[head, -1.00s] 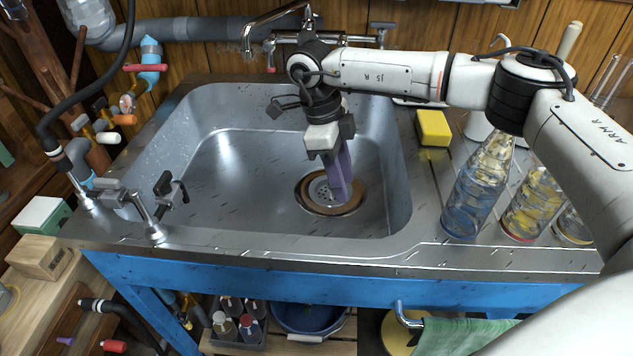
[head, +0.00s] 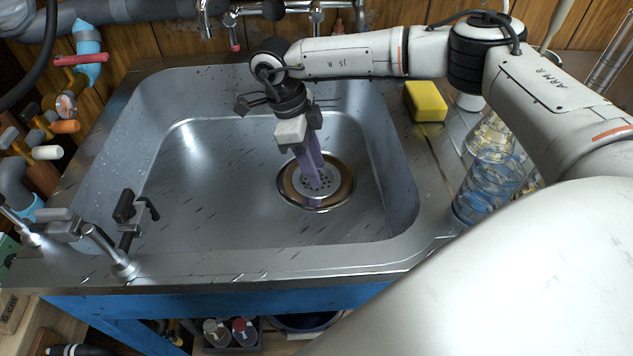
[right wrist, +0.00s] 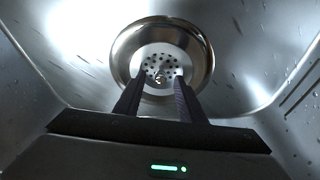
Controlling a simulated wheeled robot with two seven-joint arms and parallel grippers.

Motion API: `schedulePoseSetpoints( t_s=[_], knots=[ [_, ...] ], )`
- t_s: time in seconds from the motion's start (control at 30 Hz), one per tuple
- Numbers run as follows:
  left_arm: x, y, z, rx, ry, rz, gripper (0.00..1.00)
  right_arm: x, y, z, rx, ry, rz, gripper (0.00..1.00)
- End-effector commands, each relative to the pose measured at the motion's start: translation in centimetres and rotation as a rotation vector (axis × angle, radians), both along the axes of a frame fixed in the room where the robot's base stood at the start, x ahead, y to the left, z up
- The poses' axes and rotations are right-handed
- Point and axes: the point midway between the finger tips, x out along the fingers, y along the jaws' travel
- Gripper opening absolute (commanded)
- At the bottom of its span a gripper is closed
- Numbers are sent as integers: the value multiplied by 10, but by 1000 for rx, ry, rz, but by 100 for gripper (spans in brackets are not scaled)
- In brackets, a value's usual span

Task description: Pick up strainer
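The strainer (head: 329,182) is a pale metal disc with many small holes, seated in the round drain at the bottom of the sink (head: 200,215). It also shows in the right wrist view (right wrist: 148,62), with a small knob near its middle. My right gripper (head: 316,181) points down into the sink, its purple-grey fingers over the strainer and hiding part of it. In the right wrist view the fingers (right wrist: 159,84) are apart, with the knob showing between their tips. Contact with the strainer cannot be told. My left gripper is out of view.
The steel sink walls surround my right gripper, and the basin to its left is empty. A tap (head: 203,18) stands behind.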

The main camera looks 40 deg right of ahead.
Motion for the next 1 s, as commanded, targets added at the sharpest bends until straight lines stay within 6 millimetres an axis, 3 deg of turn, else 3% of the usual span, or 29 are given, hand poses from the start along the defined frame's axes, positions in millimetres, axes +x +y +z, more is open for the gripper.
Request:
schedulePoseSetpoints(
  t_s=[0.27, 0.5, 0.8, 0.93, 1.0],
  knots=[
    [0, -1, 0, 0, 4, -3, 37, 0, -1, -3, 0, -1, 0, 36],
    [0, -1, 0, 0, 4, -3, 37, 0, -1, -3, 0, -1, 0, 0],
    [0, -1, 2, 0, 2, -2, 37, 0, -1, 1, 1, -2, 0, 0],
    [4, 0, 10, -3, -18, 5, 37, 1, -1, 19, 2, -5, 0, 0],
    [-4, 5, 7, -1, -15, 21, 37, 1, -1, 34, 2, -6, 0, 0]
  ],
)
